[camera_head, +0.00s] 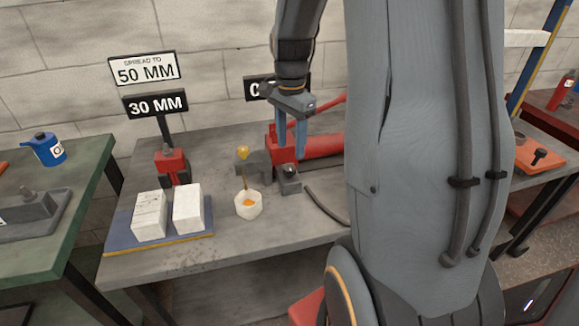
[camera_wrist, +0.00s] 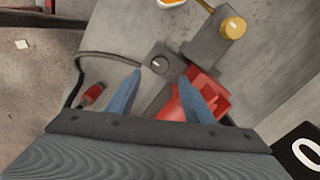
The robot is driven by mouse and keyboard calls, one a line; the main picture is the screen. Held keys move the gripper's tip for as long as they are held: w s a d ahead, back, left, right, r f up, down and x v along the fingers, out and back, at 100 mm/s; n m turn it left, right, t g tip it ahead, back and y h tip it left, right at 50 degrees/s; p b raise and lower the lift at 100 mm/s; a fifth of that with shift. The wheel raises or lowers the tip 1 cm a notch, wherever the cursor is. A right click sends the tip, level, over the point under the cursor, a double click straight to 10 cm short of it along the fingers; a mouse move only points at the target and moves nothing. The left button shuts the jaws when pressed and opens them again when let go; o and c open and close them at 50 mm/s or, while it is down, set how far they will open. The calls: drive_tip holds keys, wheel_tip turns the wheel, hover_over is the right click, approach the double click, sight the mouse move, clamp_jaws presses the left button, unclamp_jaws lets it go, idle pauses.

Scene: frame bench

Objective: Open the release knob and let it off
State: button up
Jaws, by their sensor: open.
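The release knob appears to be the dark round knob (camera_head: 290,172) on a small grey block at the near end of the red pump (camera_head: 318,145). In the wrist view the knob (camera_wrist: 160,65) shows a pale mark on top and lies between and just beyond my fingertips. My gripper (camera_head: 291,157) points down over the block with its two blue fingers apart. In the wrist view my gripper (camera_wrist: 160,76) is open with nothing between the fingers. The red pump body (camera_wrist: 190,105) is partly behind the right finger. I cannot tell the exact height above the knob.
A brass-topped valve (camera_head: 243,151) stands left of the pump, above a white cup (camera_head: 248,205) with orange inside. Two white blocks (camera_head: 188,208) sit on a blue mat (camera_head: 118,239). A red spreader (camera_head: 172,168) stands under the "30 MM" sign (camera_head: 156,103). A dark hose (camera_wrist: 105,55) curves beside the knob.

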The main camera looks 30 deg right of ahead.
sight(291, 167)
wheel_tip(291, 167, down, 7)
drive_tip(key=shift+r, duration=0.1)
drive_tip(key=shift+c, duration=0.2)
drive_tip(key=c, duration=1)
